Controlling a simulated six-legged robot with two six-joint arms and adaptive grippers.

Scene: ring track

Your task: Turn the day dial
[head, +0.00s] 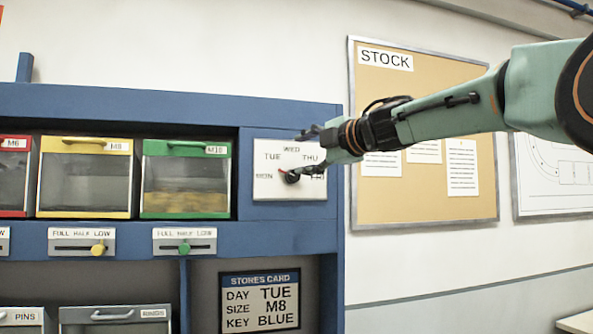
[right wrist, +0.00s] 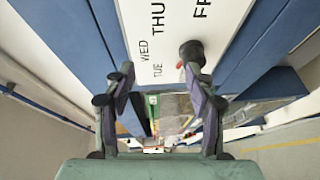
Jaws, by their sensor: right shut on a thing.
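The day dial is a white plate (head: 262,186) with the words MON, TUE, WED, THU and FRI around a dark knob (head: 292,177). The knob's red mark is on its left side, toward MON. The stores card (head: 260,300) below reads DAY TUE. In the right wrist view, the knob (right wrist: 191,52) shows by the tip of the right-hand finger, and the two fingers look well apart. My left gripper is not in view.
The plate is set in a blue cabinet (head: 230,228). Left of it are a green-framed M10 bin (head: 185,180) and a yellow-framed M8 bin (head: 84,180). Sliders (head: 185,240) sit below them. A STOCK board (head: 420,205) hangs on the wall at right, behind my arm.

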